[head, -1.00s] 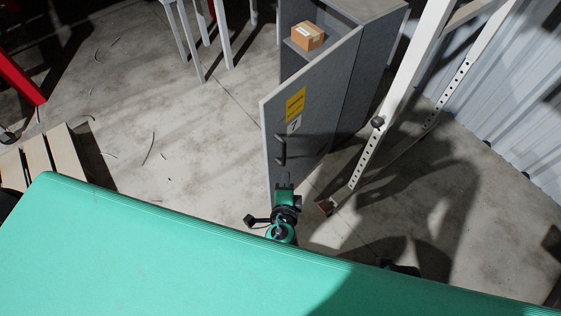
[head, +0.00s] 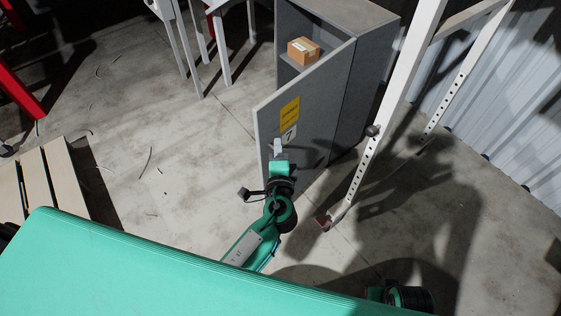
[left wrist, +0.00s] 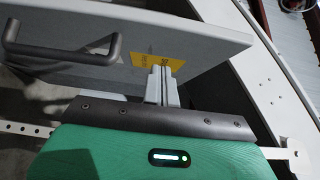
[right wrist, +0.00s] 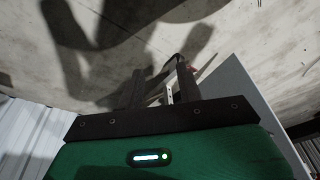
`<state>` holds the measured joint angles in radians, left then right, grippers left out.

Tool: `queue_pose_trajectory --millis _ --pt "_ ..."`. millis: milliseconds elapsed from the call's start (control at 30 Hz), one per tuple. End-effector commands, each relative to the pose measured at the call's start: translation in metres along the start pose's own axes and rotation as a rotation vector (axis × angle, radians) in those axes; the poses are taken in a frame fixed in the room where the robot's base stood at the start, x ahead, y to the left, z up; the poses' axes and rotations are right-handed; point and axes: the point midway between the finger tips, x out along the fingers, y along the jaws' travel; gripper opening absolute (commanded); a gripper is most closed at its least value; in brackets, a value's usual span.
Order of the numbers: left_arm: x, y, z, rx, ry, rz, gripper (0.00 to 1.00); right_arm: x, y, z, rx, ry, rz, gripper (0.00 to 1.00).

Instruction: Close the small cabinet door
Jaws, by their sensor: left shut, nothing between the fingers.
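The small grey cabinet (head: 367,75) stands upright at the top middle of the head view. Its door (head: 310,105) is swung open towards me and carries a yellow label (head: 289,110) and a number tag. My left gripper (head: 277,145) is shut and empty in front of the door's outer face, near its free edge. In the left wrist view its fingertips (left wrist: 161,72) overlap the yellow label; contact is unclear. The dark door handle (left wrist: 62,45) is left of them. My right gripper (right wrist: 161,80) is open and empty, away from the door.
A cardboard box (head: 303,50) sits on a shelf inside the cabinet. A white perforated post frame (head: 368,160) stands right of the cabinet. White legs (head: 222,55) stand at the upper left, and a wooden pallet (head: 62,180) lies at the left. Floor left of the door is mostly clear.

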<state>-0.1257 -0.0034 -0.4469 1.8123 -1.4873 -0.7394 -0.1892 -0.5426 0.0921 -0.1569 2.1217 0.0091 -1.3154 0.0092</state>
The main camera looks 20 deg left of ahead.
Motion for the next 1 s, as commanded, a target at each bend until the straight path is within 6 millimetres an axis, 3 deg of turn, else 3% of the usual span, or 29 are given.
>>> queue_pose_trajectory --millis 200,767,1000 --pt "0.018 0.0 0.02 0.003 -0.001 0.001 0.0 0.01 0.001 0.003 0.0 -0.014 0.001 0.36" --pt "0.023 0.001 0.026 0.003 0.005 0.001 0.0 0.013 0.001 0.002 -0.001 -0.011 0.001 0.36" --pt "0.041 0.0 0.047 0.006 0.061 -0.001 0.0 0.013 0.0 0.003 -0.001 -0.013 0.0 0.36"
